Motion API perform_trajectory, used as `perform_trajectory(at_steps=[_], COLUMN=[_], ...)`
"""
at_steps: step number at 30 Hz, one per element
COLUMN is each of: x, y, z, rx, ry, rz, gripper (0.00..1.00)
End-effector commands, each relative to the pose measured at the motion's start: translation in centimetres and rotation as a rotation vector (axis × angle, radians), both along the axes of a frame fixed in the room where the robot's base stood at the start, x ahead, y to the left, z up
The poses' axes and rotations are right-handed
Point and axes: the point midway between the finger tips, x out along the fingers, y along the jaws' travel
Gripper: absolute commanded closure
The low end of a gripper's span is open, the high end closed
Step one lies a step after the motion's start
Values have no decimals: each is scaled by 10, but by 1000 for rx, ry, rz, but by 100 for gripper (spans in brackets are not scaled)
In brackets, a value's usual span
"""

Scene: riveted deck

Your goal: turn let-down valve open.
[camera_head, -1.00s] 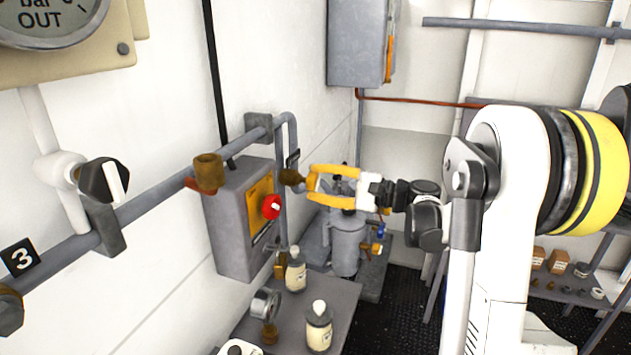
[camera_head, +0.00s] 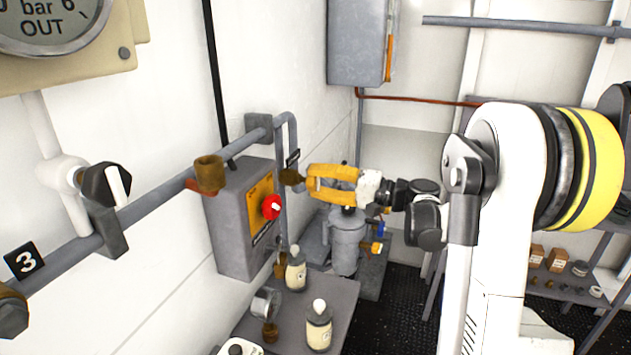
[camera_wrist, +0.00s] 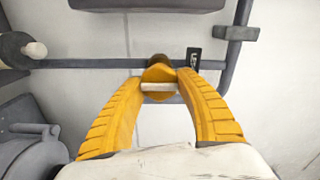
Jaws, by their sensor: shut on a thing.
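My gripper (camera_head: 309,178) has yellow fingers and reaches left toward the wall pipe. Its fingertips are shut on the let-down valve (camera_head: 289,177), a small brown-brass fitting on the grey pipe. In the wrist view the fingertips (camera_wrist: 160,76) meet around the valve (camera_wrist: 157,60), in front of the pipe. A pale bar crosses between the fingers just below the tips. A dark label (camera_wrist: 194,59), only partly readable, sits beside the valve. The fingers hide most of the valve's handle, so I cannot tell its exact angle.
A grey box (camera_head: 238,235) with a red knob (camera_head: 272,207) is on the wall left of the valve. A black knob (camera_head: 101,185) and a brass fitting (camera_head: 209,173) are further left. Bottles (camera_head: 319,327) stand on a low bench below. A grey cabinet (camera_head: 355,45) hangs above.

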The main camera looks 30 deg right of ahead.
Motion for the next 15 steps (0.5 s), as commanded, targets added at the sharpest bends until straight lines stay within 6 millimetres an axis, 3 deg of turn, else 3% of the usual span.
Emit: perform_trajectory(at_steps=[12, 13, 15], x=[1, 1, 1], y=[0, 0, 0], z=[1, 1, 1], rx=[-4, -4, -4], ry=[-6, -6, -6], rz=[-1, -1, -1], gripper=[90, 56, 36])
